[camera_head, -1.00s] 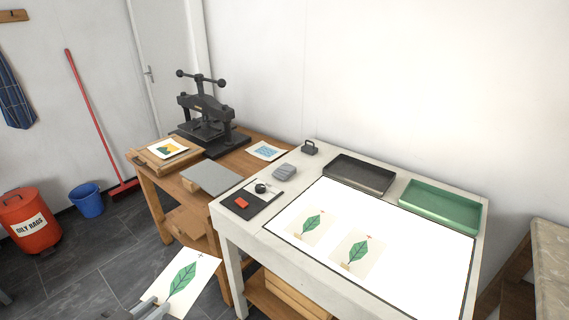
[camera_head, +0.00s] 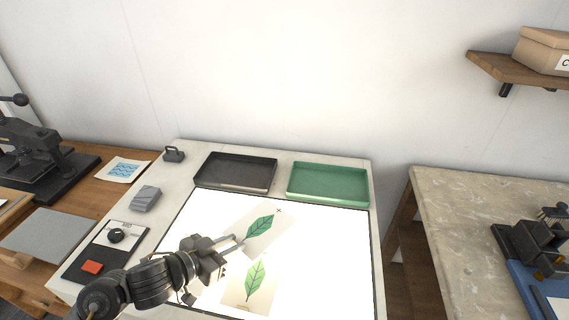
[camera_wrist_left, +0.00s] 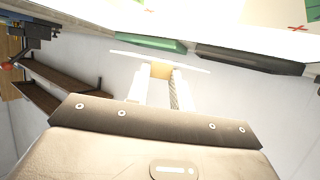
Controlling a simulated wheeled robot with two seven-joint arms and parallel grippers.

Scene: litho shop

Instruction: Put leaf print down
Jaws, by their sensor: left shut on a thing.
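My left gripper (camera_head: 238,242) is shut on the near edge of a leaf print (camera_head: 261,227), a pale sheet with a dark green leaf and a small cross mark. The held print is over the white light table (camera_head: 335,250); its gap to the surface is hard to judge. In the left wrist view the print (camera_wrist_left: 190,66) shows nearly edge-on between the fingers (camera_wrist_left: 160,80), with a tan tab at the grip. Another leaf print (camera_head: 254,283) with a lighter leaf lies on the table just nearer. My arm and the held print may hide another print. My right gripper is out of view.
A black tray (camera_head: 236,172) and a green tray (camera_head: 328,184) stand along the table's back edge. The table's right part is bare. A stone-topped bench (camera_head: 450,215) stands farther right.

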